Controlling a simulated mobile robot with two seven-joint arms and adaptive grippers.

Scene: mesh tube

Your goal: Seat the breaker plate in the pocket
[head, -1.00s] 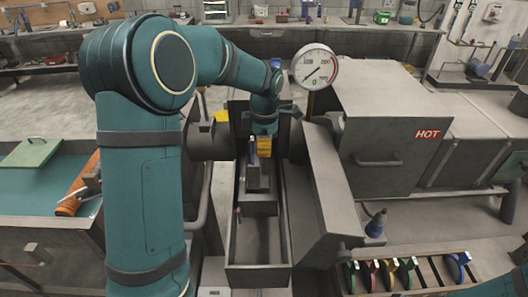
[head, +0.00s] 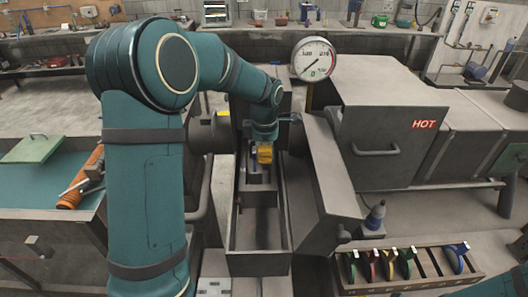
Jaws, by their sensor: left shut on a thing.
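My left gripper (head: 264,146) hangs from the teal arm over the narrow grey trough (head: 259,256). It is shut on a small yellow piece (head: 265,156), but the gripper and arm hide much of the grip. I cannot tell whether this piece is the breaker plate. Dark block-like parts stand in the trough just below it, and I cannot pick out the pocket. My right gripper is out of view; only a bit of teal arm shows at the lower right corner.
A rack (head: 428,265) with several coloured-handled pieces lies at the lower right. A large grey box marked HOT (head: 378,150) stands right of the trough, with a dial gauge (head: 314,59) behind. An orange cylinder (head: 82,180) lies on the left bench.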

